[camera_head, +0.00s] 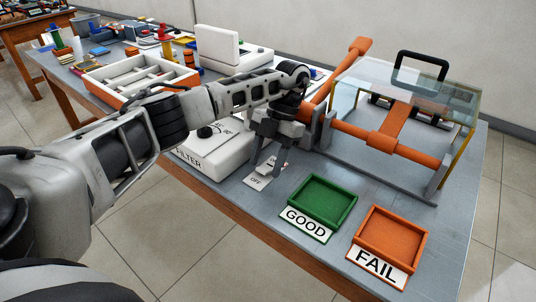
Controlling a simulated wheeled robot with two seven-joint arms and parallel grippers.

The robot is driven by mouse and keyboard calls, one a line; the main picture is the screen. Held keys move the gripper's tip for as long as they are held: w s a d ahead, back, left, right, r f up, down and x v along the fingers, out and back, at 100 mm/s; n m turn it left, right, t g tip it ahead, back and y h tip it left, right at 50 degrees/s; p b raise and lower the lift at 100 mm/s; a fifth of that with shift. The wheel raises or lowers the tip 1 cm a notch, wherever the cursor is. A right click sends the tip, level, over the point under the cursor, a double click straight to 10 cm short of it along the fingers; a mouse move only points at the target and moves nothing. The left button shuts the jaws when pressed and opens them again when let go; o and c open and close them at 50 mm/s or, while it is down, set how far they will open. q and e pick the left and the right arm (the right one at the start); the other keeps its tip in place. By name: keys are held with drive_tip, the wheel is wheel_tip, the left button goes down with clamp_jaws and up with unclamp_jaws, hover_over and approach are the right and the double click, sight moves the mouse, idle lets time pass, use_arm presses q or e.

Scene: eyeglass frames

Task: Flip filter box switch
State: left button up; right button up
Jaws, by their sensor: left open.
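The white filter box (212,160) stands on the table, with the word FILTER on its front and a dark knob on its top. A small plate with a switch and the word OFF (256,181) lies at the box's right side. My left arm reaches in from the left over the box. My left gripper (265,166) points down over the switch plate, open, with its fingers hiding part of the switch. I cannot tell whether the fingers touch the switch. My right gripper is out of view.
A green GOOD tray (323,202) and an orange FAIL tray (391,236) sit at the front right. A clear-covered fixture with orange bars (385,142) stands just right of my gripper.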

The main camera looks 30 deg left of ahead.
use_arm(q)
drive_tip(key=p+v, duration=0.2)
drive_tip(key=v, duration=1)
drive_tip(key=shift+p, duration=0.4)
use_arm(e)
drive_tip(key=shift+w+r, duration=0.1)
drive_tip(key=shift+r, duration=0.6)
use_arm(q)
drive_tip(key=shift+r, duration=0.1)
